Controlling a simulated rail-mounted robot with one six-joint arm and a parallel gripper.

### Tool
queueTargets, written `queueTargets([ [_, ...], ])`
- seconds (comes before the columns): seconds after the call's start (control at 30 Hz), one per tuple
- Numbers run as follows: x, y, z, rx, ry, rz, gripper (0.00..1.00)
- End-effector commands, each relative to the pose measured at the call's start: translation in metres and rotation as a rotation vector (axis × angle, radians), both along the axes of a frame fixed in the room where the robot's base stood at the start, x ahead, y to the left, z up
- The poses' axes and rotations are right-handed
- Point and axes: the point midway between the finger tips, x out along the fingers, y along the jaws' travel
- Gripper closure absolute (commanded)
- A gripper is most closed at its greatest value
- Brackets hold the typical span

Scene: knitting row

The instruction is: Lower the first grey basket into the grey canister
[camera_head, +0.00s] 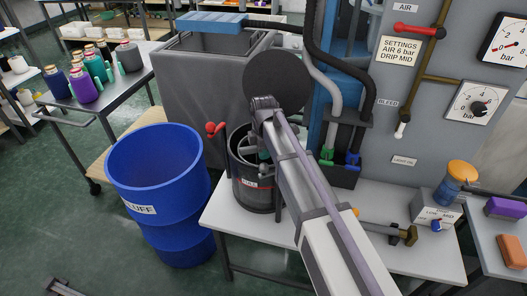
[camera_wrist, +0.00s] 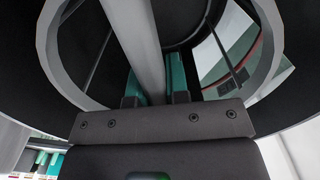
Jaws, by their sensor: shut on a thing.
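The grey canister (camera_head: 254,194) stands upright on the white table, a dark cylinder with a small label on its front. My gripper (camera_head: 264,154) is at its open top, partly hidden by my arm. In the wrist view my gripper's teal fingers (camera_wrist: 157,88) are shut on a light grey bar, which I take to be the handle of the first grey basket (camera_wrist: 139,40). A light grey ring and dark walls surround the fingers there. The basket's body is mostly hidden, so I cannot tell how deep it sits in the canister.
A dark round disc (camera_head: 277,83) stands behind the canister. A red-handled lever (camera_head: 215,129) is at its left. A blue barrel (camera_head: 160,190) stands left of the table, and a large grey bin (camera_head: 205,90) stands behind. Hoses with green and blue ends (camera_head: 340,157) hang at the right.

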Motion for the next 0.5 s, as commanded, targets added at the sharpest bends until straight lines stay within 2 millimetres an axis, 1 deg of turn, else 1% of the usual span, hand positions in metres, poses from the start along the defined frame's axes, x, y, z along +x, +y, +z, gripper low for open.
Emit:
queueTargets([
  [0.1,-0.0001,0.0,0.0008,0.0,0.0,0.0,1.0],
  [0.13,-0.0001,0.0,0.0008,0.0,0.0,0.0,0.82],
  [0.4,-0.0001,0.0,0.0008,0.0,0.0,0.0,0.56],
  [0.5,-0.0001,0.0,0.0007,0.0,0.0,0.0,0.55],
])
